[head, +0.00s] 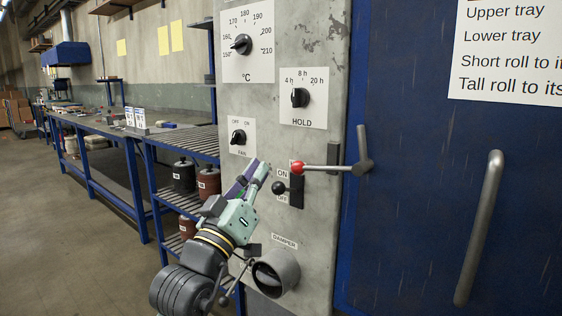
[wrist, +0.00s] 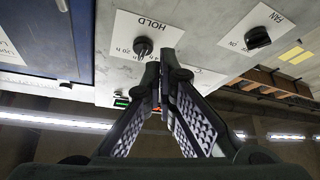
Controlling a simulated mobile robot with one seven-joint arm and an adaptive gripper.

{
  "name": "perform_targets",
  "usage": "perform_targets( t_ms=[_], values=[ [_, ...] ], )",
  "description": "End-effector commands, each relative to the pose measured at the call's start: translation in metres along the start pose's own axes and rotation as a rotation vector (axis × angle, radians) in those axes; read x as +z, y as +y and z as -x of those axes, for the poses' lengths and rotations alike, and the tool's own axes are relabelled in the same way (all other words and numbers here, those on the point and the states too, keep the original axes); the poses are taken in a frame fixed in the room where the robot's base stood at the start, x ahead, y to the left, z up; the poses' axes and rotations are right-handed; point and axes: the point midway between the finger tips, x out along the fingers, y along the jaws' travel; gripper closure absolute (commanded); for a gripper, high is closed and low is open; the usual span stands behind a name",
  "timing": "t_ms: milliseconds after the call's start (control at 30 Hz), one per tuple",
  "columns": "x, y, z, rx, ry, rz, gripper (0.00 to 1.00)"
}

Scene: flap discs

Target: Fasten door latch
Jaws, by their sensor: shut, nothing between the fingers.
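The door latch is a grey lever with a red ball (head: 297,167), pivoted on a bracket (head: 362,150) at the left edge of the blue door (head: 430,190). In the head view the lever lies nearly level across the grey panel, past an upright metal piece (head: 334,154). The door looks closed against its frame. My gripper (head: 262,166) is shut and empty, pointing up in front of the panel, just left of the red ball and apart from it in the picture. In the wrist view its fingertips (wrist: 165,62) meet below the HOLD dial (wrist: 143,46). The latch is not clear there.
A black-knobbed ON/OFF switch (head: 279,187) sits just below the latch ball. The FAN dial (head: 238,137), HOLD dial (head: 299,97) and round damper (head: 275,272) are on the panel. A long door handle (head: 478,228) is at right. A workbench (head: 92,123) stands at left.

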Motion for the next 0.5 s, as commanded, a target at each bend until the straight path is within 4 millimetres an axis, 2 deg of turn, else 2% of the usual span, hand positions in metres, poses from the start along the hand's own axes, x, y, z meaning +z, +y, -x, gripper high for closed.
perform_targets(
  t_ms=[333,500],
  values=[
    [0.001,0.001,-0.002,0.002,-0.003,0.003,1.00],
    [-0.002,0.001,-0.018,0.002,-0.002,0.002,1.00]
  ],
)
